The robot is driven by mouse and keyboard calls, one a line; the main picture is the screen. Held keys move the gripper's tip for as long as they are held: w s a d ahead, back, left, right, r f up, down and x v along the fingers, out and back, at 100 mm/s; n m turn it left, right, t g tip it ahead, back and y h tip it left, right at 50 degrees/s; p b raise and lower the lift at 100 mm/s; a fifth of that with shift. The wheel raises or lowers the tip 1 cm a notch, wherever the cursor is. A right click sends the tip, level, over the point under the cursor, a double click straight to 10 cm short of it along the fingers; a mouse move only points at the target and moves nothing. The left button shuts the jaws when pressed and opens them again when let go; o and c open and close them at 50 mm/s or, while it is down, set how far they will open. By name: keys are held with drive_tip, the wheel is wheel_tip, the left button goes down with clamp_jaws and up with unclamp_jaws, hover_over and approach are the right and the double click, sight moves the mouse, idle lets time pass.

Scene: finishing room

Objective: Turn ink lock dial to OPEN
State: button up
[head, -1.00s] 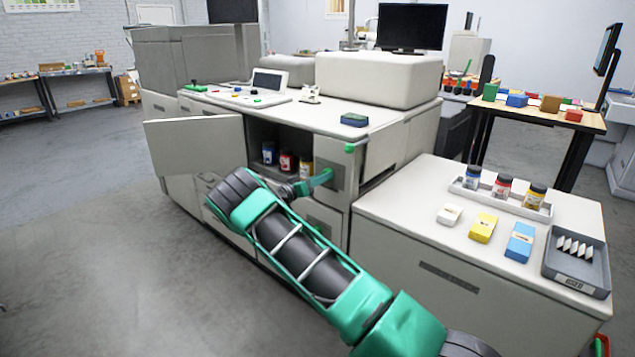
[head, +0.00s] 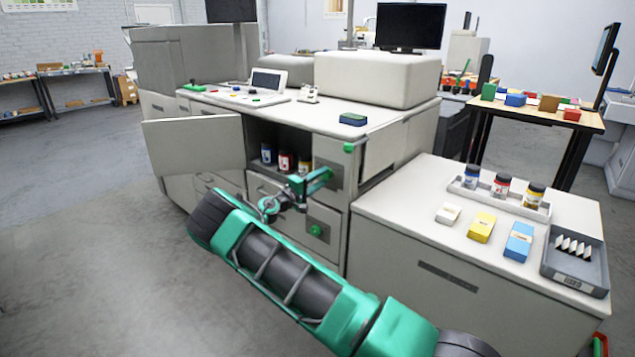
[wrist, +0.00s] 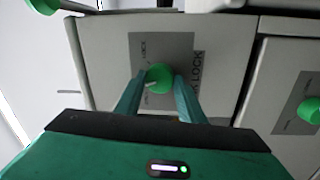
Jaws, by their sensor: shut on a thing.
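The ink lock dial (wrist: 159,77) is a round green knob with a white pointer, on a grey plate (wrist: 183,50) in the wrist view. My gripper (wrist: 160,85) has a finger on each side of the dial and is shut on it. The pointer aims toward the lower left of the plate in that view; the small lettering there is not clearly readable. Large LOCK lettering (wrist: 197,72) runs along the plate's right side. In the head view my gripper (head: 325,178) is at the upper front plate of the press (head: 400,150), and it hides the dial.
A second green dial (head: 316,230) sits on a lower panel. An open door (head: 193,145) stands left of a compartment with ink bottles (head: 285,161). A white cabinet (head: 400,235) with bottles and boxes stands close on the right. The floor at left is clear.

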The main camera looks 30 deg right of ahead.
drive_tip(key=n, duration=0.3)
drive_tip(key=n+t, duration=0.1)
drive_tip(key=n, duration=0.2)
drive_tip(key=shift+s+d+f+n, duration=0.15)
drive_tip(key=shift+n, duration=0.15)
drive_tip(key=shift+f+n, duration=0.1)
drive_tip(key=shift+n, duration=0.2)
drive_tip(key=o, duration=1)
drive_tip(key=shift+o, duration=0.2)
drive_tip(key=shift+a, duration=0.25)
drive_tip(key=v, duration=1)
drive_tip(key=shift+a, duration=0.15)
